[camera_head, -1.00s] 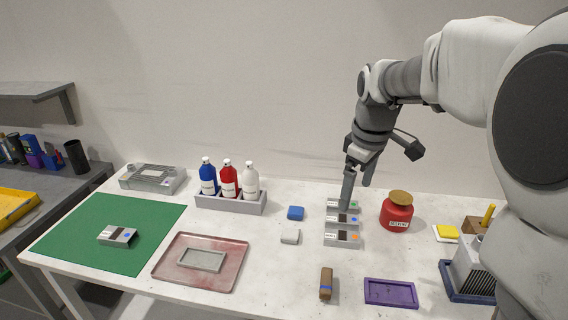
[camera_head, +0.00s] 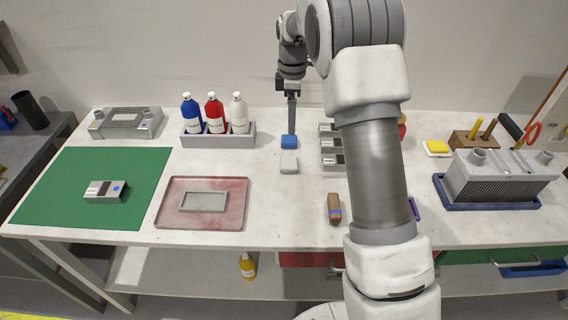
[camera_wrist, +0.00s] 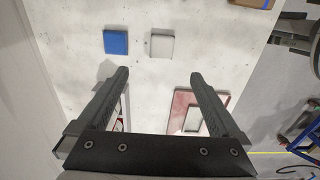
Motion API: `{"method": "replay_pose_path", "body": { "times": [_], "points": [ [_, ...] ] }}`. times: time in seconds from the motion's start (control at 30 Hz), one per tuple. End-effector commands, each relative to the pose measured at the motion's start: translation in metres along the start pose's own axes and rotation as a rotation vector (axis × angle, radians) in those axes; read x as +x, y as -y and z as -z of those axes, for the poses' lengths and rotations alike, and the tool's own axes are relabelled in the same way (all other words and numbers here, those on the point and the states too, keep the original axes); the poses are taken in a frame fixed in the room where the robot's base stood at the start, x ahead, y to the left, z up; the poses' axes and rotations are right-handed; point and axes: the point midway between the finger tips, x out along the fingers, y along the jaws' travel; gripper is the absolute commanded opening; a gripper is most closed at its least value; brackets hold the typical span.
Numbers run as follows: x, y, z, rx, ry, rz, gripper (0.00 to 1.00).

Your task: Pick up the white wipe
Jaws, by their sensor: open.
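The white wipe (camera_head: 289,162) is a small pale square block lying flat on the table, and it also shows in the wrist view (camera_wrist: 162,45) ahead of the fingers. A blue wipe (camera_head: 289,142) of like size lies just behind it in the head view, and left of it in the wrist view (camera_wrist: 116,42). My gripper (camera_wrist: 157,76) is open and empty, its fingers apart above the table. In the head view my gripper (camera_head: 292,126) hangs just behind the blue wipe, seen edge-on.
A bottle rack (camera_head: 244,140) with blue, red and white bottles stands left of the wipes. Grey labelled blocks (camera_head: 331,161) stand close on the right. A reddish tray (camera_head: 236,218) and a brown block (camera_head: 334,207) lie nearer. Bare table lies in front of the wipes.

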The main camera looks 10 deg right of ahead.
Motion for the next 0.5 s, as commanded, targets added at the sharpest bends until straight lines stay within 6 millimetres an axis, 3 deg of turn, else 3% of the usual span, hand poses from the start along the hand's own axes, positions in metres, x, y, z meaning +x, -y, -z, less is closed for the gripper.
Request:
{"method": "replay_pose_path", "body": {
  "times": [0.3,0.5],
  "points": [
    [0.07,0.002,0.0,0.0,0.002,0.005,1.0],
    [0.102,0.001,0.001,0.001,0.001,0.003,1.0]
  ]
}}
